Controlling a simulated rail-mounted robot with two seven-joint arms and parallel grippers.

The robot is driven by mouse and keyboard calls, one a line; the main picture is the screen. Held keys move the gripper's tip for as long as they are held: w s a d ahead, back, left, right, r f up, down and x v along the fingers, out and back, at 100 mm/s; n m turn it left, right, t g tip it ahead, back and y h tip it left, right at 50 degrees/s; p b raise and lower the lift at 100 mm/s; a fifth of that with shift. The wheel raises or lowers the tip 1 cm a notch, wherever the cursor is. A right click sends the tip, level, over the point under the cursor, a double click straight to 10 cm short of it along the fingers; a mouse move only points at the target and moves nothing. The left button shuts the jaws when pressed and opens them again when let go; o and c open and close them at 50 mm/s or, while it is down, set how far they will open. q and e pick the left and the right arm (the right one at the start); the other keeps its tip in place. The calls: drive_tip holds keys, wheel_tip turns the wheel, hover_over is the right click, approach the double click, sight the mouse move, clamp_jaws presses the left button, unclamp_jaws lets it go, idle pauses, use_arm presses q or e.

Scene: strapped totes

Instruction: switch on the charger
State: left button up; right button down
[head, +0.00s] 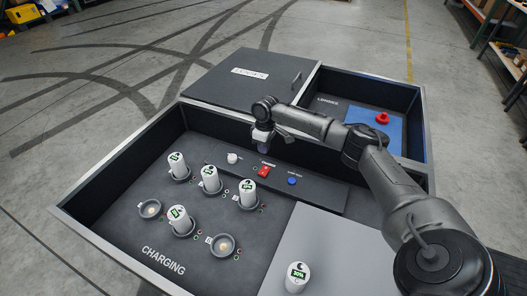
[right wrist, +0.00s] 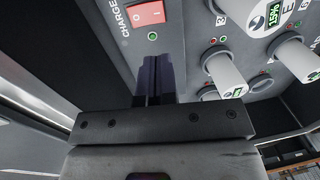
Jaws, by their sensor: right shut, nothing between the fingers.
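The charger switch is a red rocker (head: 263,171) on the dark raised strip at the back of the charging bay. In the right wrist view the rocker (right wrist: 148,13) sits at the top beside lettering that begins "CHARGE", with a small green light (right wrist: 152,36) by it. I cannot tell which way it is tipped. My right gripper (head: 262,147) points down just above and behind the switch in the head view. Its dark fingers (right wrist: 157,75) are shut together and empty, apparently apart from the rocker. My left gripper is not in view.
A white button (head: 232,158) and a blue button (head: 292,181) flank the switch. Several white batteries stand in sockets in front; two sockets (head: 149,209) (head: 223,245) are empty. Another battery (head: 297,277) stands on the grey panel (head: 318,245). A red knob (head: 382,118) is in the right-hand compartment.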

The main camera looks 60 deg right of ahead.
sight(262, 173)
use_arm(q)
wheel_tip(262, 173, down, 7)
drive_tip(key=b, duration=0.6)
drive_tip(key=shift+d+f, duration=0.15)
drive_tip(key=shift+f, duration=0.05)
use_arm(e)
drive_tip(key=f, duration=0.3)
drive_tip(key=a+f, duration=0.1)
drive_tip(key=f, duration=0.7)
drive_tip(key=shift+s+a, duration=0.1)
drive_tip(key=shift+a, duration=0.05)
drive_tip(key=p, duration=0.5)
drive_tip(key=shift+a+r+h+p, duration=0.1)
drive_tip(key=shift+h+p, duration=0.2)
drive_tip(key=shift+w+f+b, duration=0.25)
drive_tip(key=shift+f+b, duration=0.2)
drive_tip(key=shift+b, duration=0.05)
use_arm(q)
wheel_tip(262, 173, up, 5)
use_arm(e)
drive_tip(key=shift+d+r, duration=0.15)
drive_tip(key=shift+d, duration=0.05)
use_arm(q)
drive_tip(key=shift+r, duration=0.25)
use_arm(e)
drive_tip(key=shift+d+r, duration=0.3)
drive_tip(key=shift+d, duration=0.25)
